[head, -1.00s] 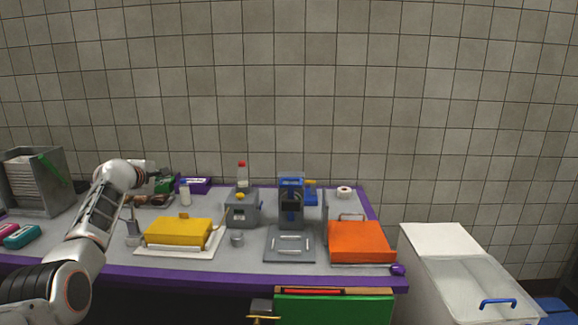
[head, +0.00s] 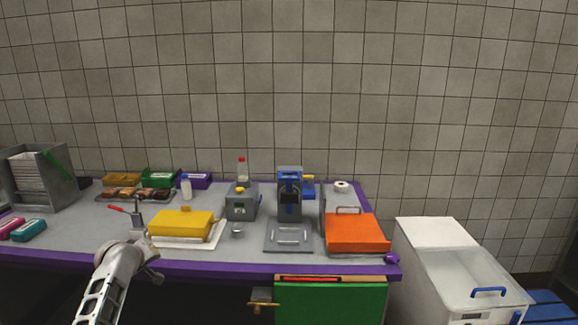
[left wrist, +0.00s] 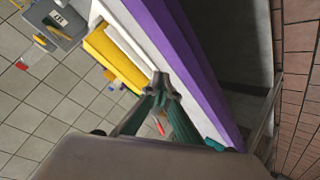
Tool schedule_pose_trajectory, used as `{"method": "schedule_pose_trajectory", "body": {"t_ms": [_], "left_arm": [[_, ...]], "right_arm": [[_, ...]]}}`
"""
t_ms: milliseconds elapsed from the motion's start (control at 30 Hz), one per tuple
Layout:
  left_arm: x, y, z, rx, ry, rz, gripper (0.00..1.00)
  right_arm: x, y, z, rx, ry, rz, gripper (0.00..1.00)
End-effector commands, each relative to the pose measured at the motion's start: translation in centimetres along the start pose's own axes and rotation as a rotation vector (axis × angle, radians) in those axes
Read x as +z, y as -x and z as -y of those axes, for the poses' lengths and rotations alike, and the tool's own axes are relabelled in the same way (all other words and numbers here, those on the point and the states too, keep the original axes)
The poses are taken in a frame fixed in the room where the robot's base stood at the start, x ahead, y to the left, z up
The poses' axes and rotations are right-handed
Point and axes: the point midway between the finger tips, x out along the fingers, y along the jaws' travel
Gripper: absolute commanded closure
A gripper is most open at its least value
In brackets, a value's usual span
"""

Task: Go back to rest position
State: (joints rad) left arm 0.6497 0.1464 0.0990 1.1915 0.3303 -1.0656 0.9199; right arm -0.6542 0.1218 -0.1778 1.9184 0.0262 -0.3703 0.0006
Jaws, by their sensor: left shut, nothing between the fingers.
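My left gripper (head: 154,268) is low at the table's front edge in the head view, its arm rising from the bottom left. In the left wrist view its fingers (left wrist: 162,82) are together with nothing between them. The purple table edge (left wrist: 165,35) runs close beside them there. A yellow box (head: 180,224) on a white board lies on the table beyond the gripper, apart from it, and shows in the left wrist view (left wrist: 115,60). My right gripper is in neither view.
The grey table (head: 80,240) holds an orange box (head: 357,233), a grey machine (head: 241,206), a blue and dark machine (head: 290,195) and a rack of white sheets (head: 35,180). A green panel (head: 330,304) is below the front edge. A clear-lidded bin (head: 465,280) stands right.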

Motion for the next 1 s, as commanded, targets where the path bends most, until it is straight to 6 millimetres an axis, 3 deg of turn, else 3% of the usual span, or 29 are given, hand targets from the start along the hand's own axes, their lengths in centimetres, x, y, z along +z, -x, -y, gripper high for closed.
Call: {"method": "schedule_pose_trajectory", "body": {"t_ms": [33,267,467,600,800,1000], "left_arm": [[2.5,0.6,1.9,-0.027,-0.090,0.007,1.00],[11.6,5.4,8.5,-0.125,-0.500,0.050,1.00],[18.4,11.9,13.2,-0.186,-0.832,0.107,1.00],[22.2,17.6,16.0,-0.218,-1.048,0.155,1.00],[25.2,24.4,18.4,-0.242,-1.264,0.209,1.00],[26.4,28.9,19.7,-0.254,-1.389,0.248,1.00]], "right_arm": [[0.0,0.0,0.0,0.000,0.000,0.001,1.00],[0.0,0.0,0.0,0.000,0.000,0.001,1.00],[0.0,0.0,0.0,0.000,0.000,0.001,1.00],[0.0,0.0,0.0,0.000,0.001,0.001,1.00],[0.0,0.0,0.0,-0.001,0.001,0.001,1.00],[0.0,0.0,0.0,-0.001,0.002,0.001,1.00]]}}
